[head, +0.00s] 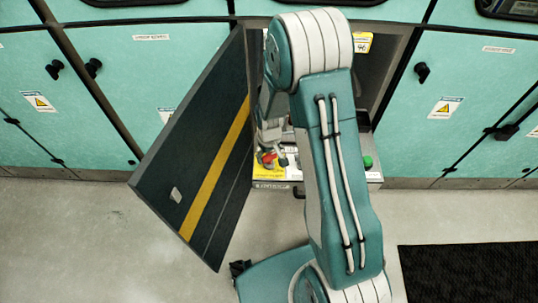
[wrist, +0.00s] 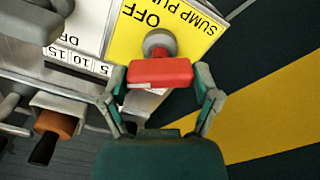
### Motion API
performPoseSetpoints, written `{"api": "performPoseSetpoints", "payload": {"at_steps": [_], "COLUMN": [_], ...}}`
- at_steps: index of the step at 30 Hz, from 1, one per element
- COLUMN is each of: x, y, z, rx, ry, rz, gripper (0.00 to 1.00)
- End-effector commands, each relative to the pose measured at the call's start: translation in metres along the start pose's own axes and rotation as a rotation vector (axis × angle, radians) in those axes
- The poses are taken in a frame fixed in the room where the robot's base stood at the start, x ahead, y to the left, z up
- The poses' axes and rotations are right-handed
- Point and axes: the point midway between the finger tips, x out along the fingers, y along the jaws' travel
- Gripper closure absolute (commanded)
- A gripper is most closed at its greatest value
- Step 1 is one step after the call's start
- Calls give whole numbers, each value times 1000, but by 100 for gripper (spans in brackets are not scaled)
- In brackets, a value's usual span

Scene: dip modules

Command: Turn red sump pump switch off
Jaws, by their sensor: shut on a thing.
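The red sump pump switch (wrist: 160,72) has a red handle on a grey round shaft, mounted on a yellow plate (wrist: 186,22) with the words OFF and SUMP PU visible upside down in the wrist view. My gripper (wrist: 160,88) has its two fingers on either side of the red handle and is shut on it. In the head view the red switch (head: 266,158) shows small inside the open cabinet, next to my gripper (head: 270,150), partly hidden by my arm.
The dark cabinet door (head: 200,160) with a yellow stripe stands open left of my arm. In the wrist view an orange-brown knob (wrist: 58,123) and a white scale plate (wrist: 80,45) lie left of the switch. A green button (head: 367,162) is at the cabinet's right.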

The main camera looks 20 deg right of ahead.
Motion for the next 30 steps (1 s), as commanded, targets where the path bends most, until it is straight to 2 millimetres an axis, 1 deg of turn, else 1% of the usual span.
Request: {"api": "performPoseSetpoints", "payload": {"at_steps": [6, 15, 22, 30], "x": [1, 1, 1, 1], "y": [-1, -1, -1, -1], "z": [1, 1, 1, 1], "rx": [197, 416, 513, 554], "ry": [-3, -3, -4, -5], "rz": [-1, 0, 0, 0], "gripper": [68, 68, 68, 68]}}
